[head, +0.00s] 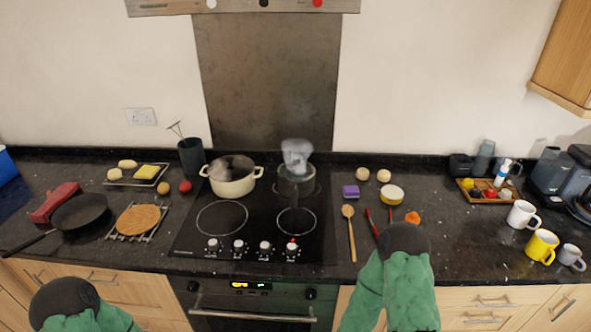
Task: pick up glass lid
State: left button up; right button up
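I cannot clearly pick out a glass lid. A cream pot (232,185) with two handles stands on the back left of the hob; its top looks dark and hazy, and I cannot tell whether glass covers it. A small dark pan (296,185) stands on the back right, with a pale translucent shape (297,152) above it that may be steam or glass. My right gripper (403,243) is over the counter's front edge, right of the hob. My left gripper (64,301) is low at the left, in front of the drawers. Both are seen from behind, fingers hidden, apart from the pots.
The front burners of the black hob (258,218) are bare. A frying pan (80,212), a round board (138,219) and a utensil pot (191,157) are left. A wooden spoon (350,232), a yellow mug (541,246) and a tray (488,190) are right.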

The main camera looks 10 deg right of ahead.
aim_at(287, 175)
jog(key=i+j, duration=0.15)
jog(key=j, duration=0.2)
jog(key=i+j, duration=0.15)
jog(key=j, duration=0.2)
jog(key=i+j, duration=0.15)
jog(key=j, duration=0.2)
jog(key=i+j, duration=0.15)
jog(key=j, duration=0.2)
jog(key=u, duration=0.05)
